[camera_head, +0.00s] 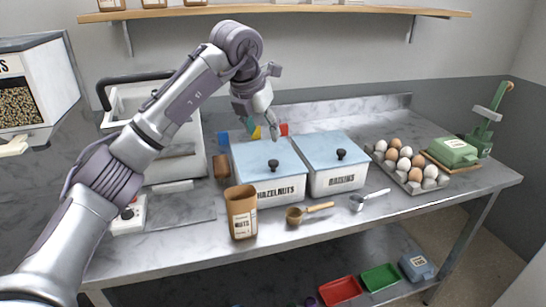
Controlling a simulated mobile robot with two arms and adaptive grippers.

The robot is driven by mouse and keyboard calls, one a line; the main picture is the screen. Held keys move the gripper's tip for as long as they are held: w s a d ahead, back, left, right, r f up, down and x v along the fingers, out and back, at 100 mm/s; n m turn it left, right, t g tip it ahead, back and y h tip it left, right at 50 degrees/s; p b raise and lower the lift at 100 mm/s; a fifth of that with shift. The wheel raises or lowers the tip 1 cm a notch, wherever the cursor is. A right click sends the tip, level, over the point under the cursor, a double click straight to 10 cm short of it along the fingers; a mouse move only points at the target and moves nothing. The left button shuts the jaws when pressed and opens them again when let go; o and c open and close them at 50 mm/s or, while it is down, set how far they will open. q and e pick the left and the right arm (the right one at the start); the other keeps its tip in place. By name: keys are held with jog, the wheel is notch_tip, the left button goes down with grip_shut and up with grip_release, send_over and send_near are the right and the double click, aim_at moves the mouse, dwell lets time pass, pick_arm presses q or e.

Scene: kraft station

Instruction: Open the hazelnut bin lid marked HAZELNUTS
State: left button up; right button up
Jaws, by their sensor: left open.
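The hazelnut bin (284,190) is a white box marked HAZELNUTS on the steel counter. Its pale blue lid (265,156) lies closed on top, with a black knob (273,164) near the front. My left gripper (262,125) is open and empty, above and behind the lid's back edge in the picture. It looks apart from the knob. Parts of its fingers overlap coloured items behind the bin, so its exact height is hard to tell. My right gripper is not in view.
The raisins bin (340,181) stands close on the right, its lid shut. A kraft NUTS bag (242,216) stands in front of the hazelnut bin. A wooden-handled scoop (296,215) and metal scoop (358,204) lie in front. An egg tray (410,182) is farther right.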

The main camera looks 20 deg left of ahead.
aim_at(273, 162)
pick_arm(q)
jog(key=p+x, duration=0.1)
jog(key=x, duration=1)
jog(key=shift+w+d+f+p, duration=0.1)
jog(key=shift+f+p, duration=0.2)
jog(key=shift+p, duration=0.1)
jog(key=shift+c, duration=0.4)
grip_shut()
